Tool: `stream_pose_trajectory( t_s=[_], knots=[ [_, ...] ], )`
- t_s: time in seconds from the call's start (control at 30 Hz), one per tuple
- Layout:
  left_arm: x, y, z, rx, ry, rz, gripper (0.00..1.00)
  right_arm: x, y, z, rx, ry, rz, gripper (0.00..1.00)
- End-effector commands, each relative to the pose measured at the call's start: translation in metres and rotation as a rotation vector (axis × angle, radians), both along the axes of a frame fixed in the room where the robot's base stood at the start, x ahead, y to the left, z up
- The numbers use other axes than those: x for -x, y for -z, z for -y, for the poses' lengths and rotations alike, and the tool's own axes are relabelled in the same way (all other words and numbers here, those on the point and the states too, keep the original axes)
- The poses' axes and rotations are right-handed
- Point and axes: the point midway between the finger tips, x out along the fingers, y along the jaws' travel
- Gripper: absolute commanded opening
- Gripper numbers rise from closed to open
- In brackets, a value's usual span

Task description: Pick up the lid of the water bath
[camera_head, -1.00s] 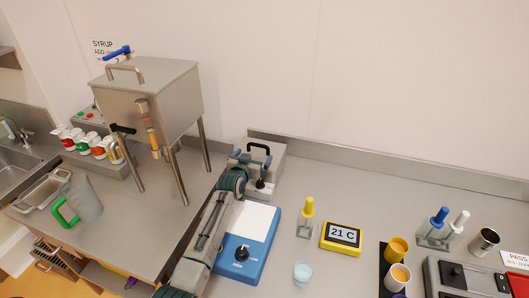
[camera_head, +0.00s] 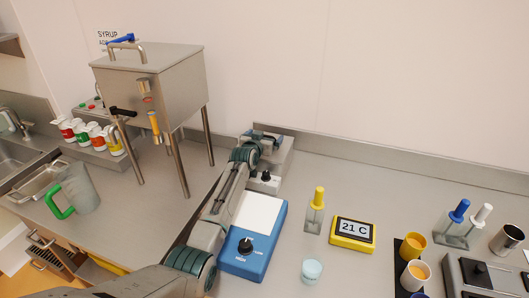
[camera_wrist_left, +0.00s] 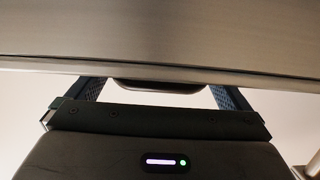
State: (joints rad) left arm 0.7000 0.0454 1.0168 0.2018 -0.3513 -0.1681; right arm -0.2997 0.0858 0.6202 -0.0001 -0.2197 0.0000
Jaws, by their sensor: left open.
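The water bath (camera_head: 284,160) is a small steel box with a black knob on its front, at the back of the counter against the wall ledge. My left gripper (camera_head: 263,136) is over its top, with the fingers open. The lid's black handle is hidden behind the gripper in the head view. In the left wrist view, a dark handle-like bar (camera_wrist_left: 160,86) lies between the two spread fingers (camera_wrist_left: 158,92), just below a broad steel surface. I cannot tell whether the fingers touch it. My right gripper is out of view.
A blue hotplate (camera_head: 238,262) with a white top stands in front of the bath, beside my left arm. A steel hopper (camera_head: 165,85) on legs stands to the left. A yellow-capped bottle (camera_head: 315,215) and a yellow 21 C display (camera_head: 353,233) stand to the right.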

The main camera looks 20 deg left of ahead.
Motion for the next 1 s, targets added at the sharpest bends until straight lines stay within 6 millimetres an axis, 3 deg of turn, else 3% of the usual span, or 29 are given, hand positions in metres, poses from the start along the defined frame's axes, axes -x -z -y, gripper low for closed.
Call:
stream_pose_trajectory(
  t_s=[0.3, 0.53, 0.83, 1.0],
  knots=[
    [-0.002, 0.000, 0.000, 0.000, 0.000, 0.000, 0.98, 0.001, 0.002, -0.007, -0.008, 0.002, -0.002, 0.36],
    [-0.002, -0.001, 0.000, 0.000, 0.000, 0.002, 0.56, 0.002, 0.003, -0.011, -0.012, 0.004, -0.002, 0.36],
    [-0.002, -0.003, 0.000, -0.001, 0.000, 0.003, 0.55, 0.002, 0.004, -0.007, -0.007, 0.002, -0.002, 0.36],
    [-0.002, -0.016, 0.000, 0.000, 0.000, 0.006, 0.55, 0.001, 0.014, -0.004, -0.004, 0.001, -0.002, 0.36]
  ],
)
